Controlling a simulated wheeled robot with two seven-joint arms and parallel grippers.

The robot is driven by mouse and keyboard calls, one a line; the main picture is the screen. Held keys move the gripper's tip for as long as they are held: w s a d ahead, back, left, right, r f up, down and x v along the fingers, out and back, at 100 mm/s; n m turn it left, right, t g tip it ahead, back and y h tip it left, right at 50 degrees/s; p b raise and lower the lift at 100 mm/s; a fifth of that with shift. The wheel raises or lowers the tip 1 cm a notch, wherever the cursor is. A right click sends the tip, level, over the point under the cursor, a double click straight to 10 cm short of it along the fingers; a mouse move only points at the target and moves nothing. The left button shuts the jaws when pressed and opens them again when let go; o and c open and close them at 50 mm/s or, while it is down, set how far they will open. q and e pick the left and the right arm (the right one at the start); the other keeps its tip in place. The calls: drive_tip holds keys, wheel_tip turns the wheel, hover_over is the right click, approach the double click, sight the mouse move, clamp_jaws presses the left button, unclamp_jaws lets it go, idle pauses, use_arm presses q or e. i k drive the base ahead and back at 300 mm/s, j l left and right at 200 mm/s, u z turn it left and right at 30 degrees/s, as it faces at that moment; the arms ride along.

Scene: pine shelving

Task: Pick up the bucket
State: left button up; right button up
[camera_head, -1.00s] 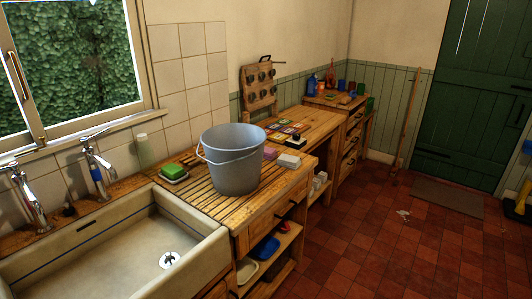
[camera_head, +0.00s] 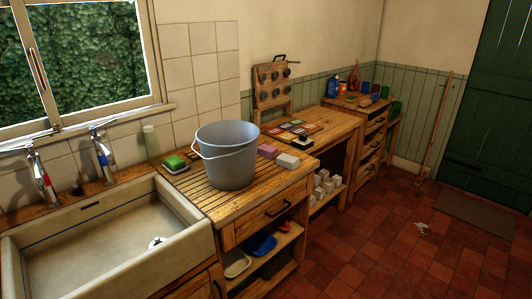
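A grey bucket (camera_head: 228,158) stands upright on the slatted wooden counter, just right of the sink. Its mouth is open at the top. Its thin pale handle hangs down against the left side of its outer wall. Neither of my grippers shows in the head view, and nothing is touching the bucket from above.
The white sink (camera_head: 110,240) with taps lies left of the bucket. A green sponge (camera_head: 175,163), a pink block (camera_head: 268,151) and a white block (camera_head: 287,161) sit close to it. The tiled floor (camera_head: 380,235) at right is mostly clear.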

sight(228, 149)
drive_tip(key=i+l+u, duration=0.1)
drive_tip(key=u, duration=0.3)
drive_tip(key=i+l+u, duration=0.2)
drive_tip(key=u, duration=0.25)
drive_tip(key=i+l+u, duration=0.1)
drive_tip(key=l+u, duration=0.15)
drive_tip(key=u, duration=0.15)
drive_tip(key=l+u, duration=0.2)
drive_tip(key=u, duration=0.25)
drive_tip(key=i+l, duration=0.05)
